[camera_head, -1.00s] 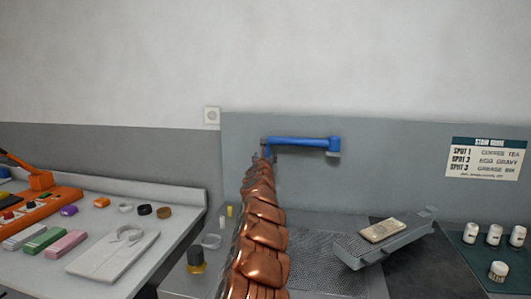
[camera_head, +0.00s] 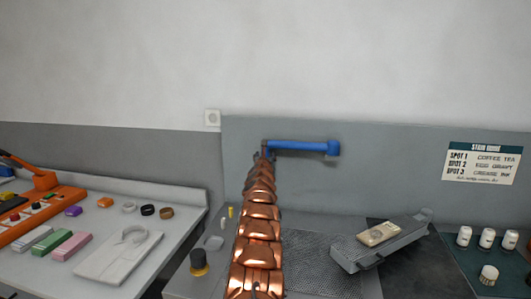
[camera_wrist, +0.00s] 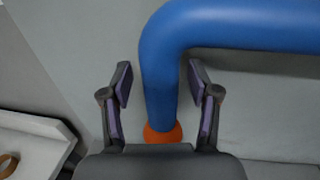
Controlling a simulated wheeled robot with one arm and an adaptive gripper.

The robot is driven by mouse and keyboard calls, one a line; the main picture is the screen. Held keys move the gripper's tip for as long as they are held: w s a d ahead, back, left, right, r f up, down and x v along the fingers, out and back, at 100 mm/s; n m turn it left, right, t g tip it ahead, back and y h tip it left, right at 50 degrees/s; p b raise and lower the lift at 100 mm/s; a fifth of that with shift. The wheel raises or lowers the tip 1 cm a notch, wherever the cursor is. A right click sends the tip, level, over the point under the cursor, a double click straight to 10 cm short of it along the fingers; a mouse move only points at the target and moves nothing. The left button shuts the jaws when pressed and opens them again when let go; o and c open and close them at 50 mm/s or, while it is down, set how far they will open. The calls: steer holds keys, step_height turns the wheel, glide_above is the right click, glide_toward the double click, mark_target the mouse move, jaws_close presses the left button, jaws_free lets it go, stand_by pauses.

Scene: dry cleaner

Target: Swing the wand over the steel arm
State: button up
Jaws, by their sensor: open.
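In the wrist view the wand (camera_wrist: 240,25) bends from a horizontal tube down into an upright one ending in an orange collar (camera_wrist: 163,134). My gripper (camera_wrist: 160,78) is open, one finger on each side of the upright tube, with a gap visible at least on the right. In the head view my gripper (camera_head: 264,154) is small and partly hidden by my copper arm. The grey steel arm (camera_head: 408,235) lies at the right, carrying a beige patch (camera_head: 379,234).
A stain guide sign (camera_head: 483,163) is on the panel. Several white jars (camera_head: 487,238) stand at the far right. A perforated plate (camera_head: 315,258) lies below the wand.

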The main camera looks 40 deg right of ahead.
steer(key=shift+w+d+f+p, duration=0.15)
steer(key=shift+w+d+p, duration=0.1)
steer(key=shift+p, duration=0.05)
steer(key=shift+c, duration=0.4)
jaws_close()
stand_by(0.3)
